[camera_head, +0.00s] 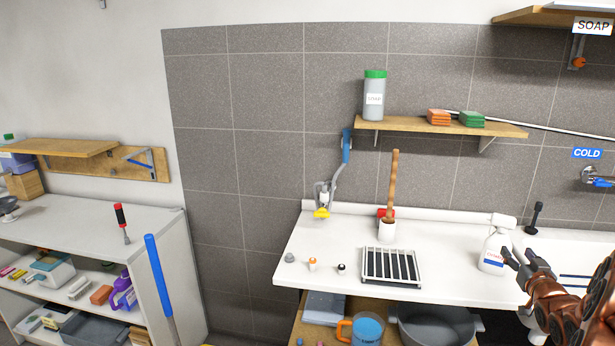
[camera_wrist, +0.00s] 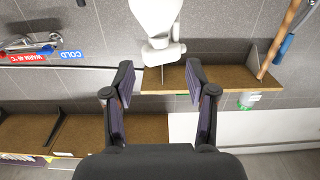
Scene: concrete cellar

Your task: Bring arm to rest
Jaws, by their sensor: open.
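My gripper (camera_head: 518,256) is at the right in the head view, above the counter beside the white spray bottle (camera_head: 493,250). Its two fingers are spread. In the wrist view my gripper (camera_wrist: 159,72) is open, with nothing held between the fingers. The spray bottle (camera_wrist: 155,14) appears upside down there, beyond the fingertips, with its spray head towards the gap. In the head view the bottle stands upright on the white counter (camera_head: 450,282). The fingers look close to the bottle's right side; I cannot tell whether they touch it.
A black-slatted rack (camera_head: 391,266), a white cup (camera_head: 387,231) with a wooden handle and several small items stand on the counter. A wooden wall shelf (camera_head: 410,126) holds a green-lidded container (camera_head: 374,97) and sponges. A tap (camera_head: 597,178) is at the far right.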

